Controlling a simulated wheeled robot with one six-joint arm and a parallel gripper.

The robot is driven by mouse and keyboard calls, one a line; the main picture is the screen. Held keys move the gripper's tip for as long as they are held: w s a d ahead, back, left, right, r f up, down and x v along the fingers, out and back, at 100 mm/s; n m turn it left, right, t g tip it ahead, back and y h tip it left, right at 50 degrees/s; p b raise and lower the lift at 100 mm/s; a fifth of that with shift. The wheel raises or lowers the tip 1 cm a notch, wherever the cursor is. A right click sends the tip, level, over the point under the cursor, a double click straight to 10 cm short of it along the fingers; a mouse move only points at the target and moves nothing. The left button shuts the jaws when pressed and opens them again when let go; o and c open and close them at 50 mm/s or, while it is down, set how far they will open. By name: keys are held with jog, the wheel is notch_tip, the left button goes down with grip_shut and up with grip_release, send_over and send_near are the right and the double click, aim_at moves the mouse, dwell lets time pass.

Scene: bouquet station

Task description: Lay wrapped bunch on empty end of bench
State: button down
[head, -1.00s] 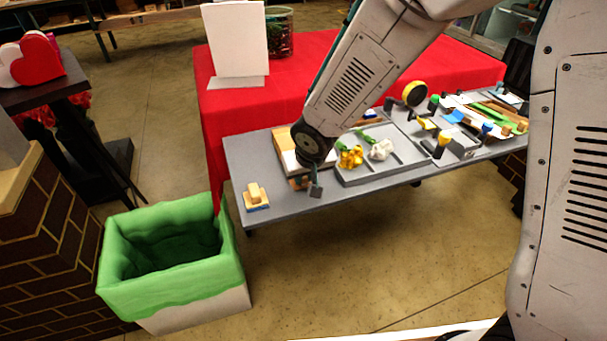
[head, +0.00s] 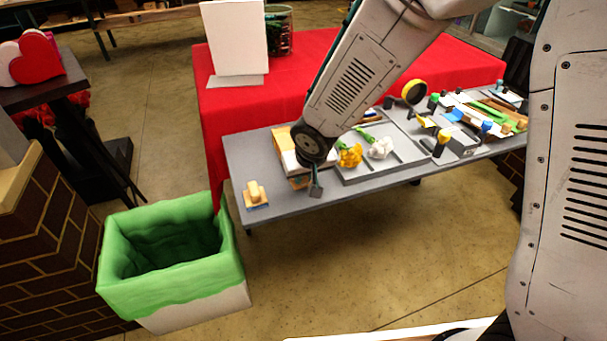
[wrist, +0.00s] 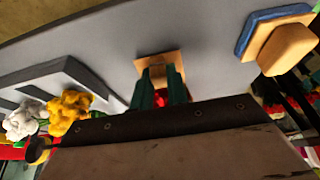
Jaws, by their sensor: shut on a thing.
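My gripper (wrist: 161,92) has two dark green fingers, close together on a small tan and red thing. This looks like the wrapped bunch (wrist: 160,65), with tan wrapping spread beyond the fingertips and a bit of red between them. In the head view my gripper (head: 314,186) is low over the near edge of the grey bench (head: 238,165), left of the tray, and my arm hides most of it. A small tan piece shows beside it. I cannot tell whether the bunch touches the bench top.
A wooden block with a blue base (head: 256,195) sits at the bench's left end; bare surface lies around it. A grey tray (head: 365,175) holds yellow and white flowers. A green-lined bin (head: 172,262) stands front left. A red-covered table (head: 300,75) stands behind.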

jog(key=shift+f, duration=0.1)
dwell(0.3)
jog(key=c, duration=0.9)
grip_release()
jog(key=shift+r, duration=3.5)
